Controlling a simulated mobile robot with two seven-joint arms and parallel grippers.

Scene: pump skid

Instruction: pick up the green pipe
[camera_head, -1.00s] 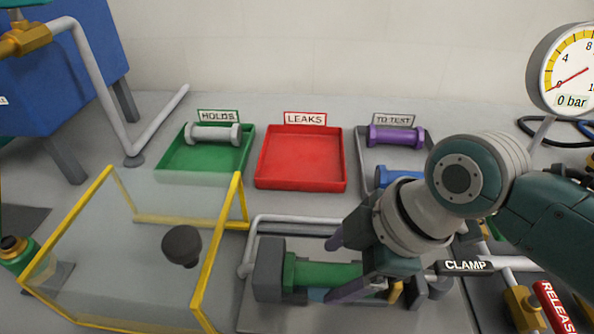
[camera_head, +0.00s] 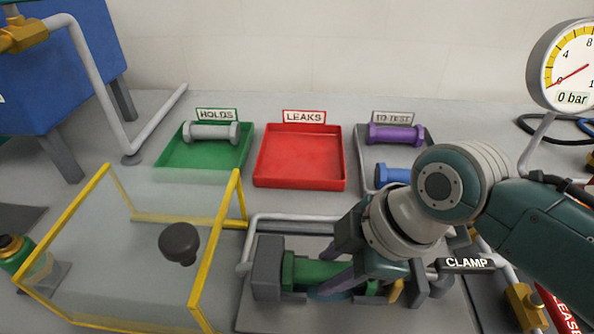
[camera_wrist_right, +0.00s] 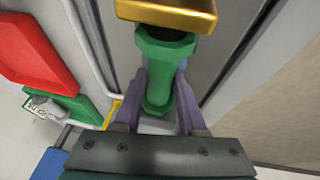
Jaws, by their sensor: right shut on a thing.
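The green pipe (camera_head: 310,270) lies in the clamp fixture at the front, next to the grey end block (camera_head: 268,268). Its right part is hidden behind my right gripper in the head view. My right gripper (camera_head: 335,283) reaches down over the pipe with its purple fingers shut on it. In the right wrist view, the fingers (camera_wrist_right: 163,100) lie on both sides of the green pipe (camera_wrist_right: 165,60), and a brass-coloured part (camera_wrist_right: 165,12) is at its far end. The pipe still sits in the fixture. My left gripper is not in view.
A yellow-framed clear guard (camera_head: 205,255) stands left of the fixture. Behind are a green HOLDS tray (camera_head: 175,160) with a grey pipe, an empty red LEAKS tray (camera_head: 300,160), and a TO TEST tray (camera_head: 362,165) with purple and blue pipes. The gauge (camera_head: 565,70) reads 0 bar.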

